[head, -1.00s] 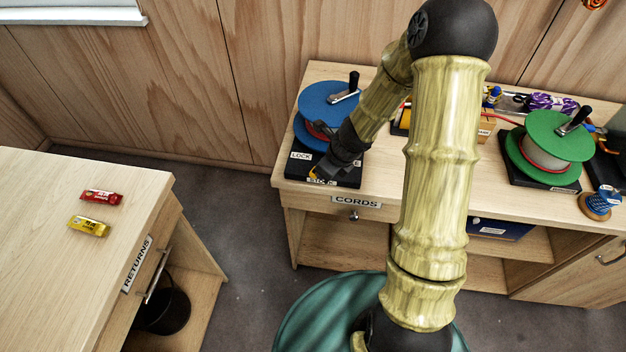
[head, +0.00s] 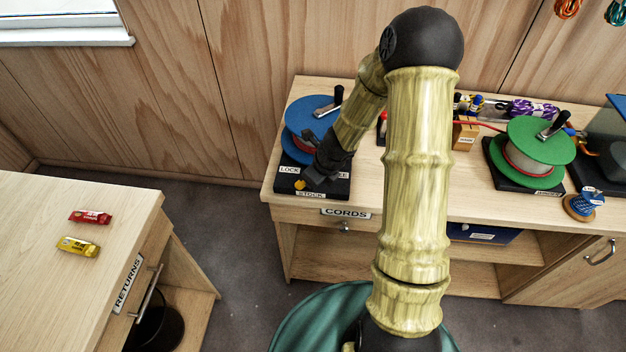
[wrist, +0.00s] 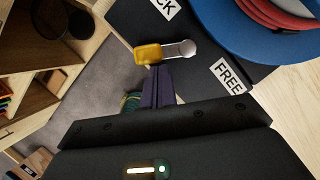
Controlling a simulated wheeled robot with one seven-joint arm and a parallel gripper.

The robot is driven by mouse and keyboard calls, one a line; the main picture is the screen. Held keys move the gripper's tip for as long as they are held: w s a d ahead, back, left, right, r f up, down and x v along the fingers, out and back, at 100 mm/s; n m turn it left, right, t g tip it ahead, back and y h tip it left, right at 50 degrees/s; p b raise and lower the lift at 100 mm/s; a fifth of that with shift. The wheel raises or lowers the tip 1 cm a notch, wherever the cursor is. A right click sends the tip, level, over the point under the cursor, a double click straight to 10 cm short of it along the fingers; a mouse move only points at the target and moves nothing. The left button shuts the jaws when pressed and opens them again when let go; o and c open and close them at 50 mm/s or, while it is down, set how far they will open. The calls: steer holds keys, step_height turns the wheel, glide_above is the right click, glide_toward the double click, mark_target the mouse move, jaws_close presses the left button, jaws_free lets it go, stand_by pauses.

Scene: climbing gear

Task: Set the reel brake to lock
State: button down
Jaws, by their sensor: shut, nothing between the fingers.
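The blue reel (head: 303,113) sits on a black base (head: 338,185) at the left end of the cords bench. Its brake lever has a yellow knob (head: 300,184) and a silver arm (wrist: 178,48). The base carries a LOCK label (head: 289,170) and a FREE label (wrist: 228,75). In the wrist view the knob (wrist: 150,53) points off the front side of the base, angled between straight out and the partly cut-off label ending in CK (wrist: 160,8). My gripper (wrist: 158,70) is shut and empty, its tips close beside the lever; contact cannot be told. In the head view it hides the lever's pivot.
A green reel (head: 540,140) on its own black base and a blue cord spool (head: 582,205) stand to the right. A STOCK label (head: 310,195) is at the blue reel's front. The returns desk (head: 60,210) at left holds red and yellow wrapped bars.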

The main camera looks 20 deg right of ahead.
steer(key=shift+r, duration=0.1)
steer(key=shift+r+p, duration=0.55)
steer(key=shift+r, duration=0.05)
steer(key=p+v, duration=0.6)
steer(key=v, duration=0.2)
steer(key=shift+s+r, duration=0.25)
steer(key=shift+s, duration=0.1)
steer(key=shift+w, duration=0.15)
steer(key=shift+d, duration=0.2)
